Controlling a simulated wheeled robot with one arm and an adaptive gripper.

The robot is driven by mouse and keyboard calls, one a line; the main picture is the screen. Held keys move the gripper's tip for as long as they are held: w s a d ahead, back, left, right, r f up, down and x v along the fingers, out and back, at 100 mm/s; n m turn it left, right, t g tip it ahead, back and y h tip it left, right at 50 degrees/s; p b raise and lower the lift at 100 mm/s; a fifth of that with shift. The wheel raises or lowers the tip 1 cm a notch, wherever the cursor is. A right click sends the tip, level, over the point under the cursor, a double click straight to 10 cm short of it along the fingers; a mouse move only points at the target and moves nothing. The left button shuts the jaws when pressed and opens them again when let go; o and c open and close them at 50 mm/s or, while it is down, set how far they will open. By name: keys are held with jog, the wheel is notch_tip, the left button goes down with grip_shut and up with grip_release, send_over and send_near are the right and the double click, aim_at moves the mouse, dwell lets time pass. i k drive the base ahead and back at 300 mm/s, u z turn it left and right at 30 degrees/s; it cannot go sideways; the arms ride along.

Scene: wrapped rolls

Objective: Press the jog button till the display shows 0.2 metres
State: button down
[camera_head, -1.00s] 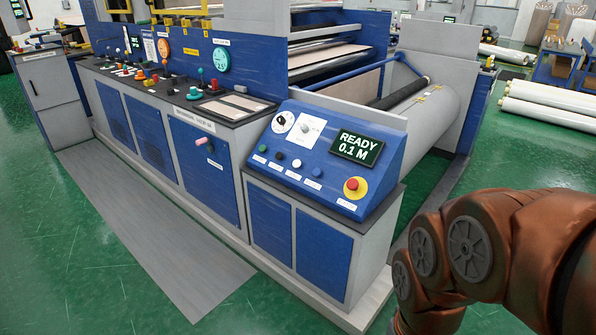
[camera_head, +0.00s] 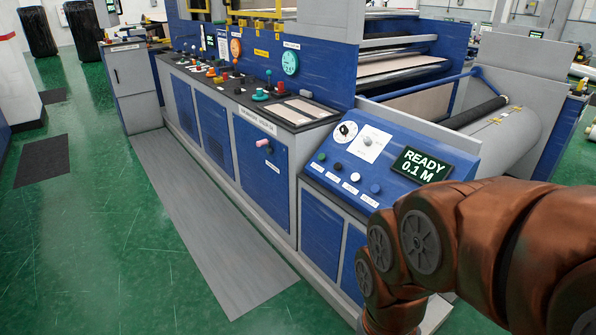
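The blue sloped control panel (camera_head: 403,142) is right of centre. Its display (camera_head: 420,165) reads "READY 0.1 M" in pale letters on black. Below and left of it is a row of buttons: a green button (camera_head: 322,157), a black button (camera_head: 337,166), a white button (camera_head: 354,177) and a blue button (camera_head: 375,188). White labels sit under them, too small to read, so I cannot tell which is the jog button. My brown arm covers the panel's lower right corner. My gripper is not in view, and nothing of mine is seen touching a button.
A dial (camera_head: 346,131) and a white plate (camera_head: 370,143) with a knob sit above the buttons. A long machine console (camera_head: 250,110) runs left of the panel. A roller (camera_head: 476,112) lies behind. The grey floor strip (camera_head: 205,215) and green floor (camera_head: 90,240) are clear.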

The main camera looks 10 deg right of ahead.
aim_at(356, 177)
jog(key=u, duration=0.5)
jog(key=i, duration=1.2)
jog(key=z, duration=0.25)
